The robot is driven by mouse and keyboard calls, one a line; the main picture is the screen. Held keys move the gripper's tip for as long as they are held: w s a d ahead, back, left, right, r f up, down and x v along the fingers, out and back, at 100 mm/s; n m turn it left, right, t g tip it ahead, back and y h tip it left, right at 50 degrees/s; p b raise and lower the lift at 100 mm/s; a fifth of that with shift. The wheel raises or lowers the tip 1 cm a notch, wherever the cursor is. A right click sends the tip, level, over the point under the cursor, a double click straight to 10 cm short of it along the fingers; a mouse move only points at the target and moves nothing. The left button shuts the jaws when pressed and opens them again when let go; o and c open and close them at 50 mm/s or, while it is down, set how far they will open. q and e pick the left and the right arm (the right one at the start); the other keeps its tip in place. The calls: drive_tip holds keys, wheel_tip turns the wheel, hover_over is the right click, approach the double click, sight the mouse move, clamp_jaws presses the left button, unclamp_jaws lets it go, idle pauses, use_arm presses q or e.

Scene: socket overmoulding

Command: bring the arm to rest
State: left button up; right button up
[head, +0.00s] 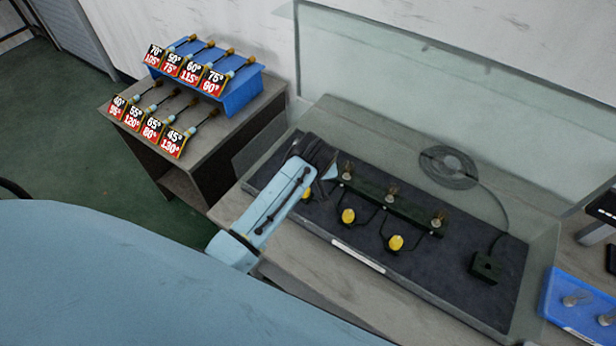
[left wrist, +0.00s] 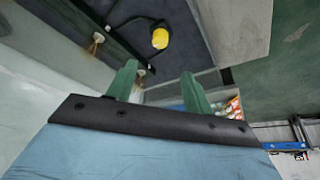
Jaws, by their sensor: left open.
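My left arm reaches over the workbench in the head view. Its gripper (head: 326,168) is at the left end of a dark bar (head: 413,209) that carries bulb-like pieces. In the left wrist view my left gripper (left wrist: 160,82) has its two green fingers apart, with nothing seen held between them. Whether a finger touches the bar cannot be told. A yellow piece (left wrist: 160,38) and a bulb-like piece (left wrist: 97,40) show beyond the fingers. My right gripper is in neither view.
A clear panel (head: 420,90) stands behind. A blue rack (head: 242,95) with signs is left; a blue tray (head: 553,310) is right.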

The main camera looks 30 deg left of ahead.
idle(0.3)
use_arm(q)
drive_tip(key=s+r+m+h, duration=0.1)
drive_tip(key=s+r+m, duration=0.3)
drive_tip(key=s, duration=0.9)
drive_tip(key=s+r+m+h, duration=0.25)
drive_tip(key=s+m, duration=0.25)
drive_tip(key=s, duration=0.7)
wheel_tip(320, 180, down, 33)
drive_tip(key=s+g+b, duration=0.1)
drive_tip(key=s+b, duration=0.1)
drive_tip(key=b, duration=0.8)
drive_tip(key=s+a+f+b, duration=0.1)
drive_tip(key=s+f+b, duration=0.2)
drive_tip(key=s+f, duration=0.5)
drive_tip(key=s+a+f+g+b, duration=0.1)
drive_tip(key=s+f+b, duration=0.3)
drive_tip(key=s+f, duration=0.4)
wheel_tip(320, 180, down, 8)
drive_tip(key=shift+s+a+r+g+y+b, duration=0.15)
drive_tip(key=shift+a+r+g+y+b, duration=0.25)
drive_tip(key=shift+a, duration=0.3)
drive_tip(key=shift+f, duration=0.15)
